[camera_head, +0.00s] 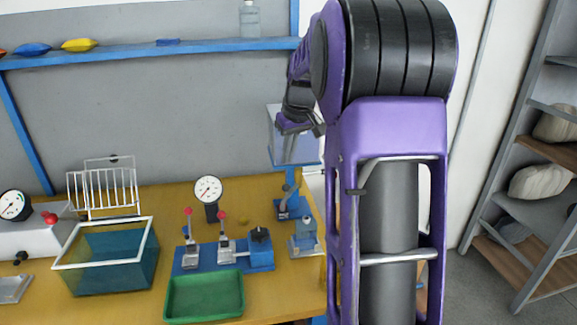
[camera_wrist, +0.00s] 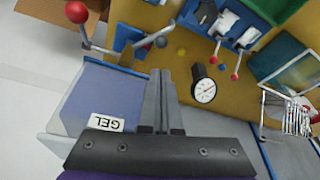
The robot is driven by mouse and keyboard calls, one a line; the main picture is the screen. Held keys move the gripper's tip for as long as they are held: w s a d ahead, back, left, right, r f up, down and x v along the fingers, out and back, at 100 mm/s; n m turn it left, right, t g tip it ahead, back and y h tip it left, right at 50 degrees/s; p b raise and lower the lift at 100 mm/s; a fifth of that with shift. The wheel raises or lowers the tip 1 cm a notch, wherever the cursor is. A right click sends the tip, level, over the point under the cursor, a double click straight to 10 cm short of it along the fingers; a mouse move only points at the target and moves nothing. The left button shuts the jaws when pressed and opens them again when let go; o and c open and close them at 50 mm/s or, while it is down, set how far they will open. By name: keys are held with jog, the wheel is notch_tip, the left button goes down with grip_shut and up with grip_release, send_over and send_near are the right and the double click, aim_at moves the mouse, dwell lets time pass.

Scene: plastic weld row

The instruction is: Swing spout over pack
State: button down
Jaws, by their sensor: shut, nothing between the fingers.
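A tank with a violet body (camera_head: 295,148) stands at the right end of the yellow bench, partly behind my gripper (camera_head: 318,130). In the wrist view the tank (camera_wrist: 95,98) bears a GEL label. A rod with a red ball (camera_wrist: 77,12) sticks out above it. A grey tube-like piece (camera_wrist: 155,38), which looks like the spout, lies beyond my fingertips and is apart from them. My gripper (camera_wrist: 162,72) is shut and empty, close beside the tank; whether it touches the tank I cannot tell. I cannot make out a pack for sure.
A blue lever fixture (camera_head: 225,256), a gauge (camera_head: 208,190), a green tray (camera_head: 205,298) and a teal bin (camera_head: 110,262) stand on the bench (camera_head: 285,290). A blue shelf (camera_head: 150,55) runs above. A grey rack (camera_head: 535,130) stands at the right.

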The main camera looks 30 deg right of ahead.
send_near(291, 190)
jog(key=w+a+f, duration=0.3)
jog(key=f, duration=0.2)
jog(key=shift+d+b, duration=0.15)
jog(key=shift+b, duration=0.2)
jog(key=shift+s+d+n, duration=0.2)
jog(key=shift+s+n, duration=0.1)
jog(key=shift+n, duration=0.3)
jog(key=shift+s+d+n+y, duration=0.45)
jog(key=shift+s+n+y, duration=0.1)
jog(key=shift+n, duration=0.55)
jog(key=d+n, duration=0.1)
jog(key=s+d+n, duration=0.1)
jog(key=shift+s+n+g+y, duration=0.25)
jog(key=shift+n+g+y, duration=0.05)
jog(key=shift+n+y, duration=0.1)
jog(key=shift+r, duration=0.15)
